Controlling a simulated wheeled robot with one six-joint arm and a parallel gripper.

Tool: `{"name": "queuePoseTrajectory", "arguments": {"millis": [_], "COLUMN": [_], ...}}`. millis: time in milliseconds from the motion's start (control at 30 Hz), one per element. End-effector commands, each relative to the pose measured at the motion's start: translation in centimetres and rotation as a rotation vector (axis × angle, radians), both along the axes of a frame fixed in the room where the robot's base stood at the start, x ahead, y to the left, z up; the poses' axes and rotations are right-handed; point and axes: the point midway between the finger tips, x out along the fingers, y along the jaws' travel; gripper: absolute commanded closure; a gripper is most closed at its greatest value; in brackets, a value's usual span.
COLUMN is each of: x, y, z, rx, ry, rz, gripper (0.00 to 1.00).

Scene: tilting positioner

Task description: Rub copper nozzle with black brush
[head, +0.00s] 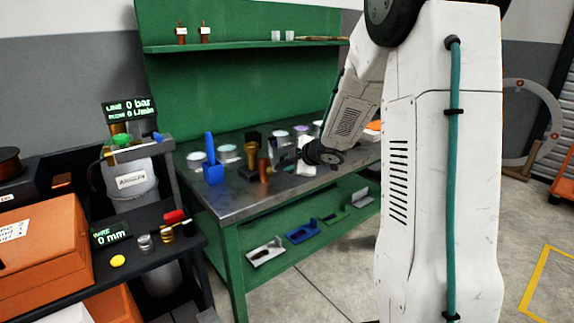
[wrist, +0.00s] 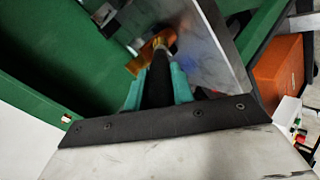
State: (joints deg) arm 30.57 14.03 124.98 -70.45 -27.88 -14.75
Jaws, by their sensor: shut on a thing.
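My gripper (head: 288,158) is over the metal bench, low near its top. In the wrist view its teal fingers (wrist: 158,82) are shut on the black brush (wrist: 159,76), whose dark handle runs away from me. The copper nozzle (head: 264,169) stands on the bench just left of my gripper. In the wrist view the orange-brown nozzle (wrist: 140,65) shows at the far end of the brush. The two overlap there; I cannot tell whether they touch. In the head view the brush is mostly hidden.
A blue brush-like block (head: 212,170) stands left on the bench (head: 225,195). A brass cup-shaped piece (head: 251,154) is close behind the nozzle. Several small pots line the back. An orange box (wrist: 279,72) shows at right in the wrist view. The bench front left is clear.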

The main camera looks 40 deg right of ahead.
Motion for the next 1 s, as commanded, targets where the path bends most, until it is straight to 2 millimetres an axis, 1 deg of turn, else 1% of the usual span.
{"name": "queuePoseTrajectory", "arguments": {"millis": [167,500,633,867,1000], "x": [0.1,0.1,0.1,0.2,0.2], "y": [0.2,3.1,3.9,4.0,3.3], "z": [0.0,0.0,0.1,0.6,0.6], "rx": [0.001,0.001,0.001,0.000,0.000], "ry": [0.000,-0.001,-0.002,-0.002,-0.002], "rz": [0.001,0.001,0.001,0.000,-0.001], "gripper": [0.99,0.99,0.99,0.99,0.99]}}
